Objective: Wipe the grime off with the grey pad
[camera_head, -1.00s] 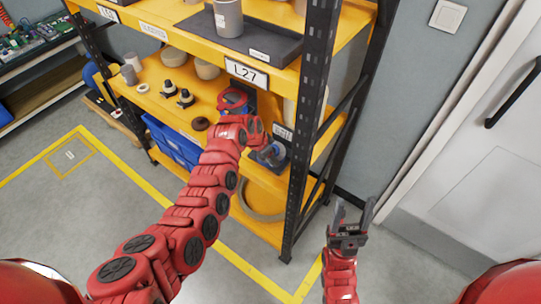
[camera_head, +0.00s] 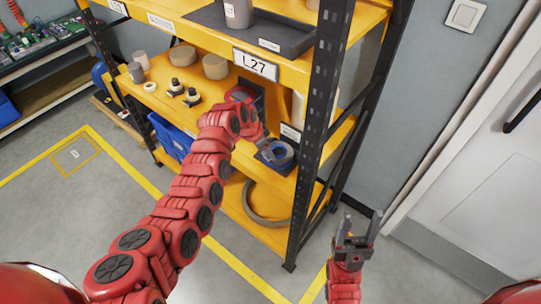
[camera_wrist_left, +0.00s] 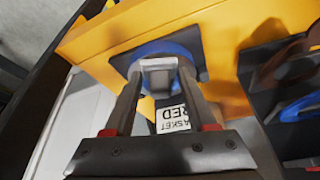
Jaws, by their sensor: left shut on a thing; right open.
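The grey pad (camera_wrist_left: 159,64) shows between my left gripper's fingertips (camera_wrist_left: 158,75) in the left wrist view; the gripper is shut on it. The pad is in front of a blue ring (camera_wrist_left: 188,47) on a dark plate; I cannot tell whether they touch. In the head view the blue ring (camera_head: 282,150) and its dark plate (camera_head: 268,161) are on the yellow middle shelf by the black post; my left arm hides the left fingertips and the pad. No grime can be made out. My right gripper (camera_head: 357,226) is open and empty, low beside the rack.
The black rack post (camera_head: 312,130) stands just right of the ring. Small fittings (camera_head: 176,88) and cylinders are farther left on the shelf. A blue bin (camera_head: 172,138) and a large ring (camera_head: 262,208) are lower down.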

